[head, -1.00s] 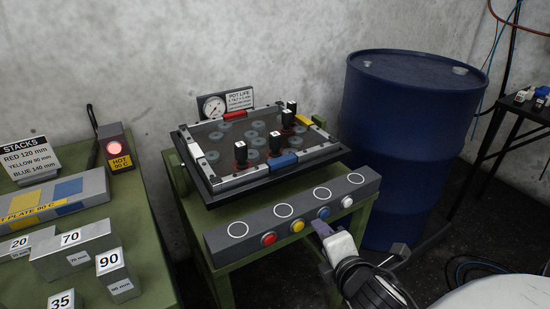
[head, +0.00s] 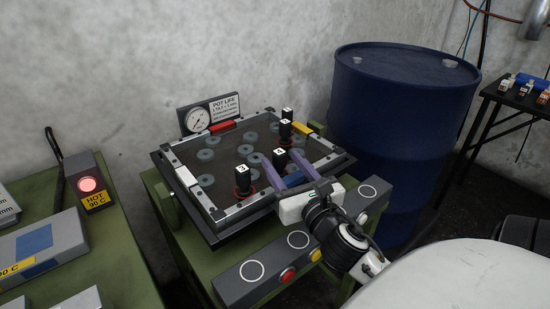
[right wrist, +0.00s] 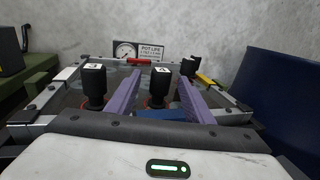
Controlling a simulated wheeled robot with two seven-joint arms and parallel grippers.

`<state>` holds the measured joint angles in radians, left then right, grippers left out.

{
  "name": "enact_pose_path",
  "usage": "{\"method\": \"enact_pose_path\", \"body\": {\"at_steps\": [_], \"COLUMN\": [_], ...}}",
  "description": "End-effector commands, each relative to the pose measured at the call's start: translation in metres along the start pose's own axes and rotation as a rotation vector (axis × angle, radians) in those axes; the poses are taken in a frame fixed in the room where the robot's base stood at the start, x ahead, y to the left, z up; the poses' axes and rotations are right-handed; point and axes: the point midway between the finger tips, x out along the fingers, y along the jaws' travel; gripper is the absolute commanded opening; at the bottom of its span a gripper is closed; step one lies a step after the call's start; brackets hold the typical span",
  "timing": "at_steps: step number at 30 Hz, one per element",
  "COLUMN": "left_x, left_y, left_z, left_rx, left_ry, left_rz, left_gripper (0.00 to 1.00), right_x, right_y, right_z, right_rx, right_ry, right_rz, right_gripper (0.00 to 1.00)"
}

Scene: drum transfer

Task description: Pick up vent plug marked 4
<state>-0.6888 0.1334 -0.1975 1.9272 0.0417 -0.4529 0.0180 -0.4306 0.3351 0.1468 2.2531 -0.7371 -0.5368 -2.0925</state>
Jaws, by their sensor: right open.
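The vent plug marked 4 (head: 279,160) is a black upright cylinder with a white top label, standing in the framed tray (head: 232,238). It also shows in the right wrist view (right wrist: 161,87), in line with the gap between my fingers. My right gripper (head: 282,156) is open, its purple fingers at either side of this plug in the picture. I cannot tell whether they touch it. In the right wrist view the same gripper (right wrist: 161,80) holds nothing. My left gripper is not in view.
The plug marked 3 (head: 243,175) stands upright left of my fingers, and another black plug (head: 286,125) stands behind. A button bar (head: 252,270) runs along the front. A blue drum (head: 400,120) stands to the right. A gauge (head: 197,119) is behind the tray.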

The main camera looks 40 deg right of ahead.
Motion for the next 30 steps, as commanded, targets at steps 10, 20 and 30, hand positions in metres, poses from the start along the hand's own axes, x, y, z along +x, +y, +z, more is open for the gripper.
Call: {"method": "enact_pose_path", "body": {"at_steps": [10, 20, 30], "left_x": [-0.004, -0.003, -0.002], "left_y": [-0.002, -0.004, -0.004], "left_z": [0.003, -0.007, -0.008], "left_rx": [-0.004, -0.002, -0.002], "left_ry": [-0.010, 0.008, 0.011], "left_rz": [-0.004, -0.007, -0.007], "left_gripper": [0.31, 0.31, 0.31], "right_x": [0.037, 0.067, 0.067], "right_y": [-0.001, -0.001, -0.001], "right_z": [0.005, 0.003, 0.003], "right_rx": [0.003, 0.002, 0.002], "right_ry": [-0.002, 0.001, 0.002], "right_rz": [0.000, 0.001, 0.001], "right_gripper": [0.47, 0.47, 0.17]}}
